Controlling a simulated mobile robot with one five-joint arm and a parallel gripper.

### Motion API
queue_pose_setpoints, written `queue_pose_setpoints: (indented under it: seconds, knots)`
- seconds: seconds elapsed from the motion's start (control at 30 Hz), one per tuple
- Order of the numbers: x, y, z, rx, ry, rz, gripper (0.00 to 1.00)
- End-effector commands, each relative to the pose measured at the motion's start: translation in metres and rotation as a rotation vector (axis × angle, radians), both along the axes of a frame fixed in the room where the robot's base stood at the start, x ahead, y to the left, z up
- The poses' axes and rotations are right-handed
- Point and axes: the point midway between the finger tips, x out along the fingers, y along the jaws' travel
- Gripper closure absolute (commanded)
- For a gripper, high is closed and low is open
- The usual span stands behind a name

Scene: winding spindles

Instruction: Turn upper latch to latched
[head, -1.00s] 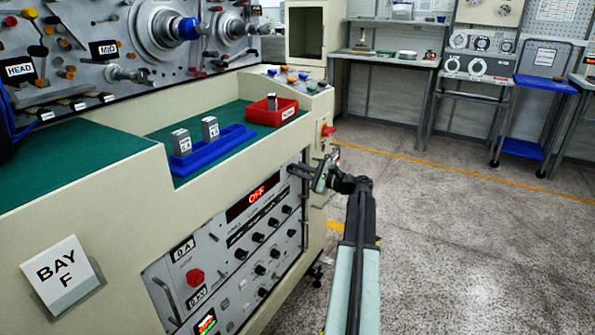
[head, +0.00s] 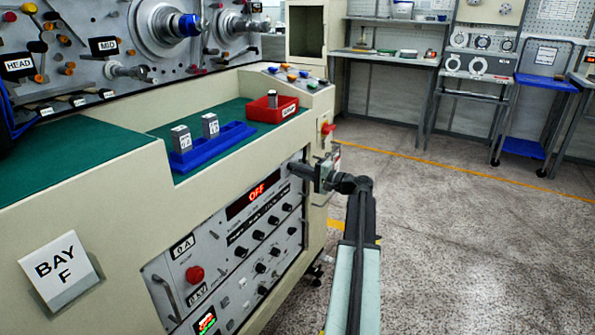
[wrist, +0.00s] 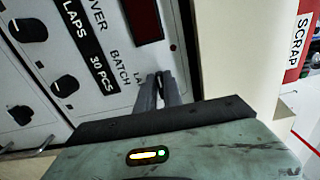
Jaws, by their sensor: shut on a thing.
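My gripper (head: 292,167) reaches from the right to the upper right edge of the grey control panel (head: 215,262), beside the red OFF display (head: 256,192). In the wrist view its two grey fingers (wrist: 160,78) are close together against the panel's edge, next to the BATCH lettering. They are shut on the upper latch, which the fingertips almost wholly hide. I cannot tell the latch's angle from these views.
The green bench top (head: 75,157) above the panel holds a blue rack (head: 215,147) with two grey blocks and a red bin (head: 272,110). A red switch (head: 327,128) sticks out near my gripper. Open speckled floor (head: 470,230) lies to the right.

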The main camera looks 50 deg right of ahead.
Motion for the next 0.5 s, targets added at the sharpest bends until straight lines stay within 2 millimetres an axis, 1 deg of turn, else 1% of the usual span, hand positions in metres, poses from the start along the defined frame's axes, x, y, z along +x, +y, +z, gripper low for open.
queue_pose_setpoints:
  seconds: [0.2, 0.5]
  knots:
    - [0.0000, -0.0010, -0.0003, -0.038, -0.009, -0.002, 1.00]
    - [-0.0001, -0.0016, -0.0003, -0.045, -0.011, -0.004, 1.00]
